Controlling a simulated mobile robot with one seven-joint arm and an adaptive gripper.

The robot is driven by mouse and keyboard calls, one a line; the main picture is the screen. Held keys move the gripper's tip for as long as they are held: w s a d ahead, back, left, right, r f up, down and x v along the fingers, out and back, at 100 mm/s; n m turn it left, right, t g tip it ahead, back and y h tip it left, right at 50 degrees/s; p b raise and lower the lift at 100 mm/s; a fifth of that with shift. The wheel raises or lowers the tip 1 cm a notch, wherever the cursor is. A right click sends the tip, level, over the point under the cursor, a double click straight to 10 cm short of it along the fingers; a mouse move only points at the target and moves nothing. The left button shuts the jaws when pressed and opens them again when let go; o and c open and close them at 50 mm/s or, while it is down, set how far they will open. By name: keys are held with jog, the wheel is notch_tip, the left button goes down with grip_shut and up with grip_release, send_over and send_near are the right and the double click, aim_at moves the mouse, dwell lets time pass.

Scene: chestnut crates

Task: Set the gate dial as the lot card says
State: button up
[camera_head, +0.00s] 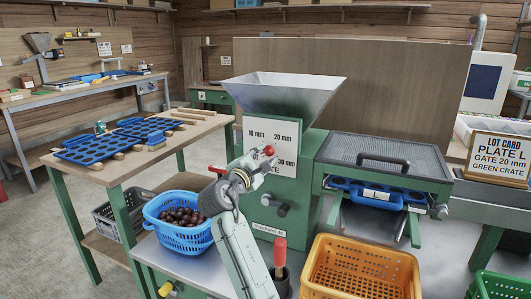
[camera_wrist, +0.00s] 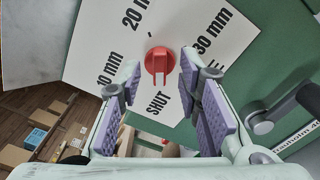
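The lot card (camera_head: 500,157) at the right reads plate L, gate 20 mm, green crate. The white dial face (camera_head: 286,138) on the green machine carries 10 mm, 20 mm, 30 mm and SHUT marks. Its red dial knob (camera_wrist: 158,62) sits in the middle of the face in the wrist view, below the 20 mm label and above SHUT. I cannot tell for sure which mark it points to. My gripper (camera_wrist: 160,84) is open, its purple pads apart on either side of the line to the knob. It is in front of the dial face and holds nothing.
A grey hopper (camera_head: 284,92) tops the machine. A blue basket of chestnuts (camera_head: 185,240) stands left of my arm, and an orange crate (camera_head: 362,270) to the right. A grey crank (camera_wrist: 275,118) juts out right of the dial.

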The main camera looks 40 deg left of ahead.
aim_at(267, 152)
jog(key=shift+x, duration=1.15)
jog(key=shift+c, duration=0.6)
grip_shut()
